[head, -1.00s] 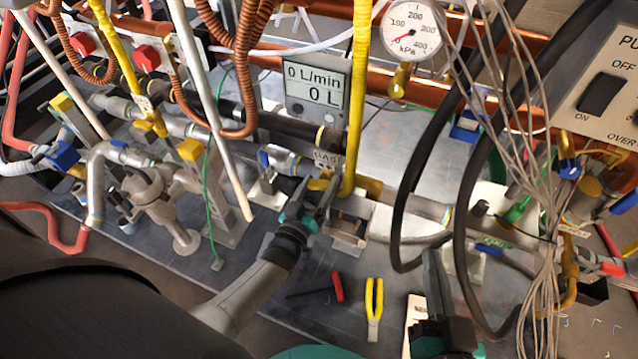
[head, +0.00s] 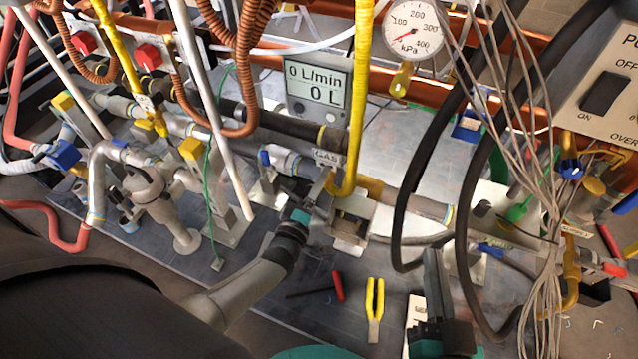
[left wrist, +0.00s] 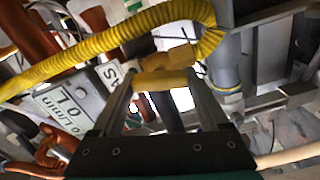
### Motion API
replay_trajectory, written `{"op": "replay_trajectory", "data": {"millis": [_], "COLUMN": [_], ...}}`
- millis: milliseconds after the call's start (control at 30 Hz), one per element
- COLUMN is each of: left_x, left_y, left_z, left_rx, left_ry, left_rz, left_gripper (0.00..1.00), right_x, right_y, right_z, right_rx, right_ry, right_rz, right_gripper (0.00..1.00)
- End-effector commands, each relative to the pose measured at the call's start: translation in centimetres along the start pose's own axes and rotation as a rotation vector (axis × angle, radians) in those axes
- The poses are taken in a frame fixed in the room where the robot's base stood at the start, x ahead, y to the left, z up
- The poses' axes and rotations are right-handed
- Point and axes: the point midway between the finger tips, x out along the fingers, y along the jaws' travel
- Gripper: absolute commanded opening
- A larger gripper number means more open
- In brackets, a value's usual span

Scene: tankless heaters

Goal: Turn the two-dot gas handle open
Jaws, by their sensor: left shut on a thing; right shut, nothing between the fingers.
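A yellow gas handle (left wrist: 160,80) lies between the fingers of my left gripper (left wrist: 165,88) in the left wrist view. The fingers are shut on it. In the head view my left gripper (head: 322,194) is beside the foot of the yellow hose (head: 358,90), just below a tag marked GAS (head: 327,157). The tag also shows in the left wrist view (left wrist: 112,74). The handle is mostly hidden by the gripper in the head view. I cannot make out any dots on it. My right gripper (head: 432,262) is shut and empty, low at the right of centre.
A flow display (head: 318,85) reading 0 L/min and a pressure gauge (head: 414,30) are behind. Black hoses (head: 408,210) and loose wires (head: 550,230) hang near my right gripper. Yellow-handled pliers (head: 374,300) and a red-handled tool (head: 337,287) lie on the metal plate.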

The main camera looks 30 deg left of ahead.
Motion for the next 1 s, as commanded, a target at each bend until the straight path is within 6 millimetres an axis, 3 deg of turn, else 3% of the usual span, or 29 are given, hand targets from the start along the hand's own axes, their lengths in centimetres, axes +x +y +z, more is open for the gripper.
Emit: {"op": "replay_trajectory", "data": {"millis": [400,933,967,1000], "left_x": [-0.01,-0.01,-0.01,-0.01], "left_y": [-0.1,-0.11,-0.11,-0.11], "left_z": [-0.05,-0.05,-0.05,-0.05], "left_rx": [-0.183,-0.205,-0.205,-0.205], "left_ry": [0.0,0.001,0.001,0.001], "left_rz": [0.0,-0.001,-0.001,-0.001], "left_gripper": [0.22,0.22,0.79,0.83], "right_x": [-0.02,-0.04,-0.04,-0.04], "right_y": [-0.09,-0.09,-0.08,-0.08], "right_z": [-0.16,-0.16,-0.15,-0.16], "right_rx": [0.001,0.001,0.001,0.001], "right_ry": [0.0,0.0,-0.001,0.0], "right_rz": [-0.001,-0.001,-0.001,-0.001], "right_gripper": [0.0,0.0,0.0,0.0]}}
